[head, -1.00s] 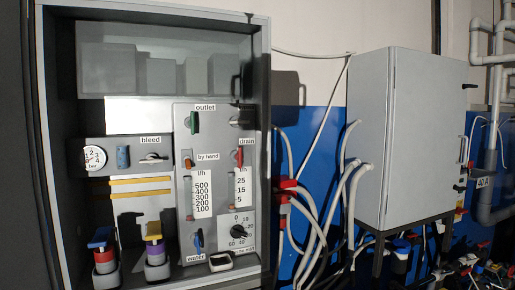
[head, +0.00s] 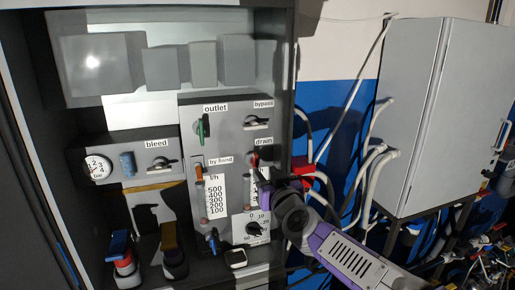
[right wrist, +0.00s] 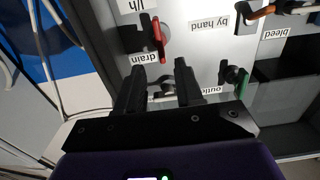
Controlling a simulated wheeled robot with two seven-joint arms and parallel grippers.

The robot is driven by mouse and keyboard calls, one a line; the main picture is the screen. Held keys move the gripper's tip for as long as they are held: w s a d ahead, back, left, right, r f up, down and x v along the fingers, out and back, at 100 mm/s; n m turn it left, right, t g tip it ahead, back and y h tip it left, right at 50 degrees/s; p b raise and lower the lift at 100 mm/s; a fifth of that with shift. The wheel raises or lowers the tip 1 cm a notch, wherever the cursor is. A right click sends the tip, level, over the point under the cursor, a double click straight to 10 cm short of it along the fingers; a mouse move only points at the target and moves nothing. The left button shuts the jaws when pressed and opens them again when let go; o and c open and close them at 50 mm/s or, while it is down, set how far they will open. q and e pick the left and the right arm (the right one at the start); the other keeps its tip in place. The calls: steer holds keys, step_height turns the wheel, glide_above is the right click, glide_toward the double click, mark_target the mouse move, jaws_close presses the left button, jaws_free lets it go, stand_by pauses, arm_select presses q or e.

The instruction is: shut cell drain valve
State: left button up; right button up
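The drain valve's red handle (head: 254,158) sits under the "drain" label on the grey panel, largely covered by my right gripper (head: 258,174). In the right wrist view the red handle (right wrist: 158,38) shows as a narrow lever, close to upright with a slight tilt. My right gripper (right wrist: 157,80) is open and empty there, its two black fingers apart. The handle lies beyond the fingertips, roughly in line with the gap; I see no contact. My left gripper is in neither view.
The green outlet handle (right wrist: 236,78) is close to the right finger in the wrist view. The orange by-hand lever (right wrist: 258,14), bypass valve (head: 257,122) and bleed valve (head: 161,163) are nearby. A red fitting with hoses (head: 300,170) is right of the cabinet.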

mark_target(257, 160)
steer(key=shift+r+p+x, duration=0.15)
steer(key=shift+p+x, duration=0.1)
steer(key=shift+x, duration=1.55)
steer(key=shift+r+p+x, duration=0.2)
steer(key=shift+p+x, duration=0.05)
steer(key=shift+x, duration=1.6)
steer(key=shift+c, duration=0.3)
jaws_close()
